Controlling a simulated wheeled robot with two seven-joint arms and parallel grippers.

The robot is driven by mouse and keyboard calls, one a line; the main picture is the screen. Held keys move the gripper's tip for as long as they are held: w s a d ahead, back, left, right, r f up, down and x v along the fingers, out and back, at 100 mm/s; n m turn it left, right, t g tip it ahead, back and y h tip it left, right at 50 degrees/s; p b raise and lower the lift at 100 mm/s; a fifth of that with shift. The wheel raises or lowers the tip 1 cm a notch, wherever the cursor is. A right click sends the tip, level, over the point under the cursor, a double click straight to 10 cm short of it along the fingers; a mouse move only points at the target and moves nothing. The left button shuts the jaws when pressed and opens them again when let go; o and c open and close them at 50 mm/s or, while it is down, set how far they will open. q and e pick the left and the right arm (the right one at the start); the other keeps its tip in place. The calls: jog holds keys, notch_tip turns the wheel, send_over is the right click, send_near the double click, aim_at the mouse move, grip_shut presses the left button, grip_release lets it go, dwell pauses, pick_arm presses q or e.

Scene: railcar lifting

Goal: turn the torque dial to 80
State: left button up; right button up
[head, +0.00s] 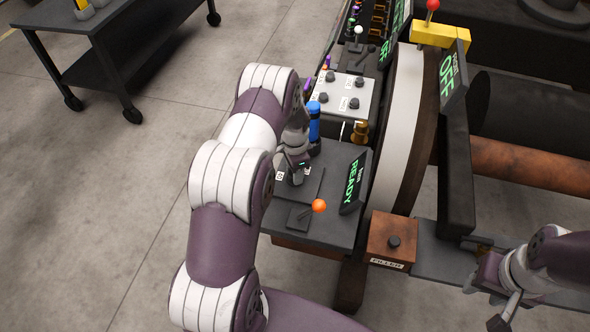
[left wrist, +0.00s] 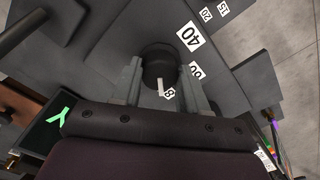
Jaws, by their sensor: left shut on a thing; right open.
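The torque dial (left wrist: 158,62) is a dark round knob with a white pointer mark, seen in the left wrist view. White number labels lie around it: 15, 20, 40 (left wrist: 190,36), a partly covered one and one beginning with 8 (left wrist: 169,93). The white pointer lies close beside that 8 label, whose rest is hidden. My left gripper (head: 295,174) is shut on the dial, a finger on each side of it. In the head view my arm and gripper mostly hide the dial. My right gripper (head: 507,306) is open and empty at the lower right.
An orange-balled lever (head: 319,206) and a READY screen (head: 353,184) stand close to my left gripper. A blue cylinder (head: 314,122) is just behind it. A box labelled FILLER (head: 391,240) sits nearer the right arm. Bare floor (head: 110,190) lies left.

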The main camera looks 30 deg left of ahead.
pick_arm(q)
jog(key=shift+w, duration=0.1)
jog(key=o, duration=1.1)
jog(key=shift+c, duration=0.2)
jog(key=shift+r, duration=0.1)
notch_tip(320, 180, up, 13)
jog(key=shift+f, duration=0.2)
jog(key=s+d+r+n+p, duration=0.1)
jog(key=s+d+r+n, duration=0.1)
jog(key=s, duration=0.4)
jog(key=s+d+r+n+t+p, duration=0.1)
jog(key=s+d+r+n, duration=0.2)
jog(key=s+d, duration=0.3)
jog(key=s+d+r+n, duration=0.2)
jog(key=s+d+r, duration=0.2)
jog(key=s, duration=0.4)
jog(key=shift+d+r+n+p, duration=0.15)
jog(key=shift+r+n+p, duration=0.25)
jog(key=shift+r, duration=0.15)
